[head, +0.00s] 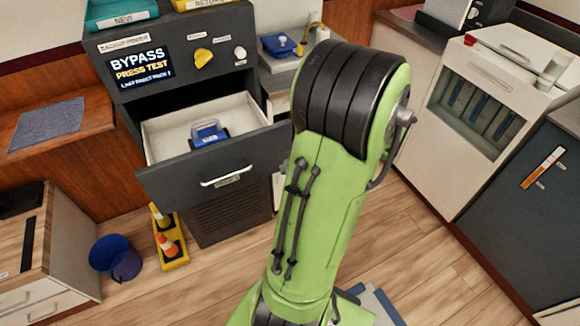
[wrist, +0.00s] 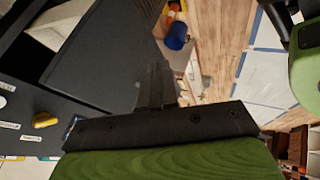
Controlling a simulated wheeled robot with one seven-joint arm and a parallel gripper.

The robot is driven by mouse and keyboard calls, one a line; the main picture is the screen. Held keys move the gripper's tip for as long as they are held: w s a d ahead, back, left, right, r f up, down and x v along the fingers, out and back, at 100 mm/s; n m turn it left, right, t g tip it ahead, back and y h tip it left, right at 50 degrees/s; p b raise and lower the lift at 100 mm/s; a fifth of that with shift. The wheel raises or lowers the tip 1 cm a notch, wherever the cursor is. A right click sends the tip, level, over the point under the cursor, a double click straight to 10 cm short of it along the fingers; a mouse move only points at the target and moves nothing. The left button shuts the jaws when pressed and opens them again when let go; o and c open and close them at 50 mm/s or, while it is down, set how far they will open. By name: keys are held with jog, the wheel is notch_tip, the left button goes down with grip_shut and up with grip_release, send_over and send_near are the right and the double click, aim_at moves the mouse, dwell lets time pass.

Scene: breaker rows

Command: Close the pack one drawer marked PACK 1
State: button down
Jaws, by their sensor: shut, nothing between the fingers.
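The open drawer (head: 215,170) sticks out of the dark cabinet below the "BYPASS PRESS TEST" panel. It has a dark front, a pale handle (head: 228,177) and a label too small to read. A blue pack (head: 208,133) sits in its pale interior. In the wrist view, the dark drawer front (wrist: 110,55) fills the upper left. My gripper (wrist: 158,70) is shut and empty, its fingers overlapping the right edge of that front in the picture. I cannot tell whether they touch it. In the head view my green arm hides the gripper.
A yellow knob (head: 204,59) is on the panel above the drawer. A blue bucket (head: 116,258) and a yellow stand with cones (head: 169,240) are on the floor at left. A white cabinet (head: 490,85) stands at right. Wooden floor is open in front.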

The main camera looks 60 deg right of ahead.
jog(key=w+f, duration=0.1)
jog(key=w, duration=0.1)
jog(key=w+d+f, duration=0.1)
jog(key=f, duration=0.1)
jog(key=w+f+b, duration=0.1)
jog(key=w, duration=0.1)
jog(key=shift+w+d+f, duration=0.15)
jog(key=shift+w+d, duration=0.1)
jog(key=shift+w, duration=0.05)
jog(key=shift+w+d, duration=0.2)
jog(key=shift+w, duration=0.2)
